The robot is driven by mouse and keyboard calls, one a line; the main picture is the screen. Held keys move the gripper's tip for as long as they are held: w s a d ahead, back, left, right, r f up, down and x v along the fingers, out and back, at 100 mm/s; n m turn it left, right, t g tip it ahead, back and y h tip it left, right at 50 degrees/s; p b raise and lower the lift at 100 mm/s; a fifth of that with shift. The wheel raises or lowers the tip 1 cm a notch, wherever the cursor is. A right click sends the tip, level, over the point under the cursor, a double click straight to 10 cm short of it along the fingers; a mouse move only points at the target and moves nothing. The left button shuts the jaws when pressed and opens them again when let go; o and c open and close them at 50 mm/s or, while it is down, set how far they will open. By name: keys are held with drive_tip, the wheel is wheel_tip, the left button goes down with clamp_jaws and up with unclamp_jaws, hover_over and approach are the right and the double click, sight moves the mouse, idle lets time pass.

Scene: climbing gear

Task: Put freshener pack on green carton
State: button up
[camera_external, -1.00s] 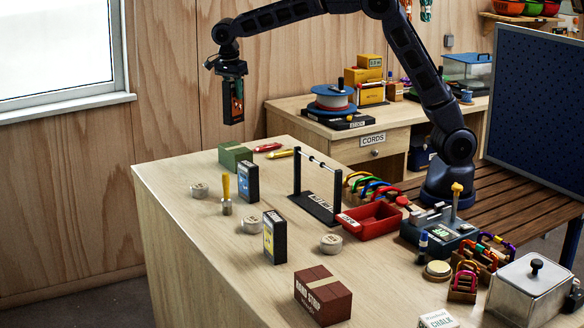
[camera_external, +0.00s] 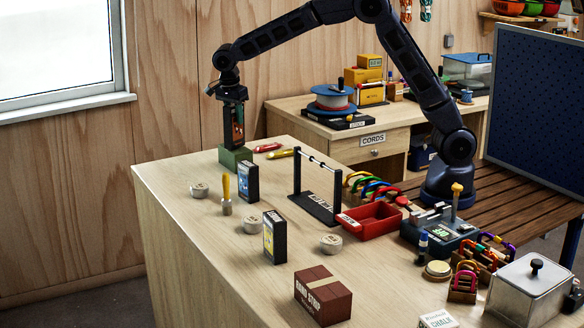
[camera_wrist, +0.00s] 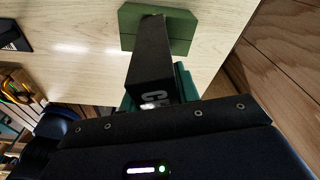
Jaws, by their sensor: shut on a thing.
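My gripper (camera_external: 232,98) points down above the far left corner of the table. It is shut on the freshener pack (camera_external: 237,134), a dark upright box with an orange and teal face. In the wrist view the pack (camera_wrist: 156,62) shows as a black box reaching toward the green carton (camera_wrist: 183,40). In the external view the green carton (camera_external: 230,160) sits on the table directly below the pack. The pack's lower end is at or just above the carton's top; I cannot tell whether they touch. The pack hides part of the carton.
A blue-faced dark pack (camera_external: 248,182) stands upright just in front of the carton. A red tool (camera_external: 268,147) and a yellow one (camera_external: 281,154) lie to its right. A black rack (camera_external: 317,190) stands further right.

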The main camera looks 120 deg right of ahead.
drive_tip(key=o, duration=1)
drive_tip(key=shift+f, duration=0.1)
